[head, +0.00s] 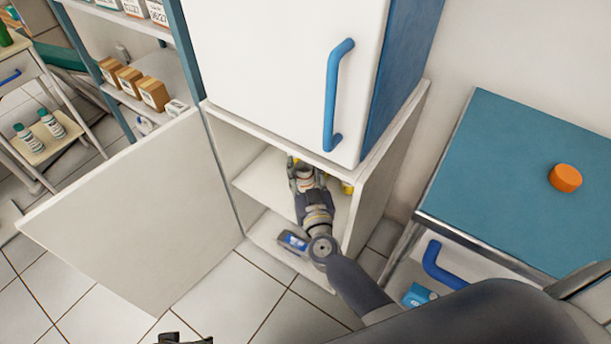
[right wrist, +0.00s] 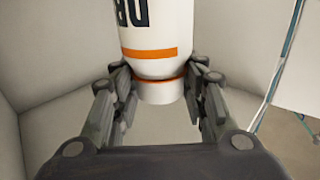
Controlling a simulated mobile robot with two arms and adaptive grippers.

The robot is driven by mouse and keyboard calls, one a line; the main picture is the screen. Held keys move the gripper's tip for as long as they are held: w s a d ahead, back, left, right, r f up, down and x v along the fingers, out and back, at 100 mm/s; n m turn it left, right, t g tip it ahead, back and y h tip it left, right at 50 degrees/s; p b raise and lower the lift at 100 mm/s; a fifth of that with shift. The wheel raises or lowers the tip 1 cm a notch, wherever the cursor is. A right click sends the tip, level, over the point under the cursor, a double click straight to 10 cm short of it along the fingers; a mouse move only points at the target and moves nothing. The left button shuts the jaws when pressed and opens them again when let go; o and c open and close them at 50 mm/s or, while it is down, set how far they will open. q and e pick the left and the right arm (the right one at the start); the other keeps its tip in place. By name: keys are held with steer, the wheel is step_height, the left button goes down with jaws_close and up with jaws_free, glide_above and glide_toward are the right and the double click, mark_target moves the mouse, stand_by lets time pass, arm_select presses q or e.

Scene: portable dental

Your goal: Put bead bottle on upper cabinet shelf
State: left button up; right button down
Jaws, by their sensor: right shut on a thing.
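The bead bottle (right wrist: 157,35) is white with an orange band and dark lettering, and its narrower white end lies between the fingers of my right gripper (right wrist: 158,90). The gripper is shut on it. In the head view my right gripper (head: 303,181) reaches into the open lower cabinet, over its upper shelf (head: 262,187); it hides most of the bottle. I cannot tell whether the bottle touches the shelf. A dark part at the bottom edge seems to be my left gripper (head: 182,339); its fingers are not clear.
The open white door (head: 140,215) stands left of the cabinet. The closed upper door has a blue handle (head: 336,95). A yellow item (head: 347,188) is inside, right of the gripper. A blue-labelled box (head: 293,241) lies on the cabinet floor. A blue-topped table (head: 500,170) stands right.

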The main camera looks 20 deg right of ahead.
mark_target(304, 170)
steer(key=shift+w+d, duration=0.25)
step_height(304, 170, down, 3)
steer(key=b, duration=0.3)
steer(key=shift+w+f, duration=0.1)
arm_select(q)
steer(key=v, duration=0.8)
steer(key=shift+w+r+t, duration=0.25)
steer(key=shift+r+t, duration=0.05)
arm_select(e)
steer(key=shift+f, duration=0.1)
arm_select(q)
steer(key=shift+a+f, duration=0.1)
steer(key=shift+a, duration=0.05)
arm_select(e)
steer(key=shift+f, duration=0.1)
steer(key=c, duration=1)
jaws_free()
steer(key=shift+o, duration=0.2)
